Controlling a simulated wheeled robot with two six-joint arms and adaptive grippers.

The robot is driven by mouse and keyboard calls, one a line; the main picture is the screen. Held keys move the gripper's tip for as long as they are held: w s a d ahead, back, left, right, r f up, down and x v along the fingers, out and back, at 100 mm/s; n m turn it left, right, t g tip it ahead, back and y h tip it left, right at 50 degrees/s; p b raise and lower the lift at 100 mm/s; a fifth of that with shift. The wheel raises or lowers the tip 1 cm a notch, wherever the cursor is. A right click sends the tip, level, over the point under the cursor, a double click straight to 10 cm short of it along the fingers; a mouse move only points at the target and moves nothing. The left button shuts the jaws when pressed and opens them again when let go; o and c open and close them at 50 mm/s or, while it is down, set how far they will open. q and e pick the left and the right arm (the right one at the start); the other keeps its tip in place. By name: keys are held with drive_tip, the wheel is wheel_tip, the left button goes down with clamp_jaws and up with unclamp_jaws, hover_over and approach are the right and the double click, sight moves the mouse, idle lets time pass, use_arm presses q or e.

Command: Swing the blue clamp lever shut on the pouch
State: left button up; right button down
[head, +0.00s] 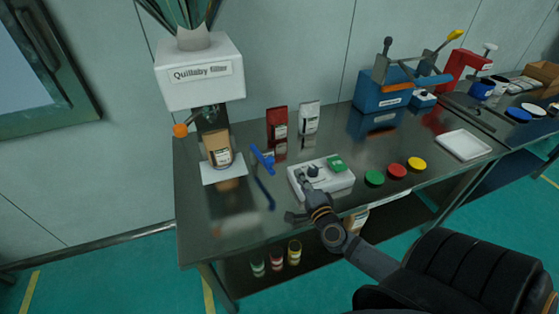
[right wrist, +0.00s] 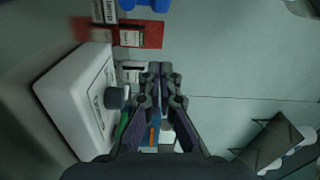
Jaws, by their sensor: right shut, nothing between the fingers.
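A tan pouch (head: 217,148) with a white label stands upright on a pale plate under the spout of the white-topped machine (head: 200,75). A blue lever (head: 262,158) with a crossbar sticks up just right of the pouch, apart from it; its mounting cannot be made out. Blue parts (right wrist: 145,4), likely this lever, show at the top edge of the right wrist view. My right gripper (head: 306,185) is shut and empty, at the white control box, right of and nearer than the lever. Its closed fingers (right wrist: 160,72) fill the middle of the right wrist view. My left gripper is not in view.
The white control box (head: 335,183) carries a dark knob (head: 313,171) and a green button (head: 336,163). A red pouch (head: 277,125) and a white pouch (head: 309,118) stand behind. Green, red and yellow discs lie to the right. The table's front left is clear.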

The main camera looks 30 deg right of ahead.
drive_tip(key=shift+d, duration=0.1)
drive_tip(key=w+a, duration=0.1)
drive_tip(key=w, duration=0.8)
drive_tip(key=shift+w+a+p, duration=0.15)
drive_tip(key=shift+a+p, duration=0.2)
drive_tip(key=shift+p, duration=0.05)
drive_tip(key=shift+a+h, duration=0.1)
drive_tip(key=shift+h, duration=0.3)
